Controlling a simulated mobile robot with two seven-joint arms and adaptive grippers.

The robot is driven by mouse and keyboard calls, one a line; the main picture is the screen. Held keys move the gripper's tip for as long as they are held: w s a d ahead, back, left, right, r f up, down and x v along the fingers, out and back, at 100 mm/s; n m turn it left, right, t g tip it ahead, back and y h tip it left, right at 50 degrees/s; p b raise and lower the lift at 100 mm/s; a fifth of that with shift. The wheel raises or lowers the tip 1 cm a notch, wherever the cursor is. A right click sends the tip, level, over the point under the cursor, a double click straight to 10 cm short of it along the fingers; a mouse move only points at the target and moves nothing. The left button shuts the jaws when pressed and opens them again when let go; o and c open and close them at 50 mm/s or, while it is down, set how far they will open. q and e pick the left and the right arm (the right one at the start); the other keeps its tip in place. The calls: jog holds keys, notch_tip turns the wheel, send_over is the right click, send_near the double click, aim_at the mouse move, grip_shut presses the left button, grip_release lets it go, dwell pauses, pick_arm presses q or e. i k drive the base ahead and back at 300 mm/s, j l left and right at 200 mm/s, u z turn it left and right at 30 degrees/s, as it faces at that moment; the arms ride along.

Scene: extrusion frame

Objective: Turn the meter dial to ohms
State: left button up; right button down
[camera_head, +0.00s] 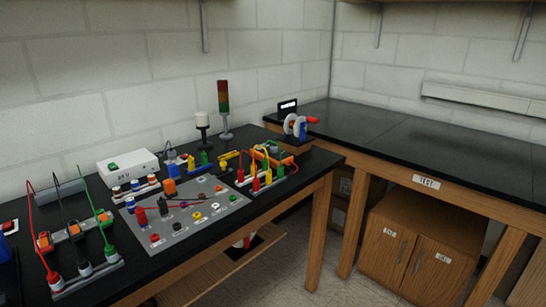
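No meter dial can be made out clearly at this size. An orange device (271,154) with a dark part on top sits near the right end of the black bench, behind several upright coloured leads; I cannot tell whether it is the meter. A small black unit with a lit white display (288,105) stands at the back corner; I cannot tell whether it has a dial. Neither of my grippers is in view.
The near black bench (95,174) holds a grey panel (205,219) with coloured sockets, racks of red, black and green leads, a white box (127,165) and a signal tower (224,110). The right bench top (430,148) is mostly clear. A wooden cabinet (420,247) stands below.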

aim_at(273, 149)
jog(key=i+l+u, duration=0.1)
jog(key=i+l, duration=0.2)
jog(key=l, duration=0.15)
jog(key=i+l, duration=0.35)
jog(key=l, duration=0.15)
jog(key=u, duration=0.05)
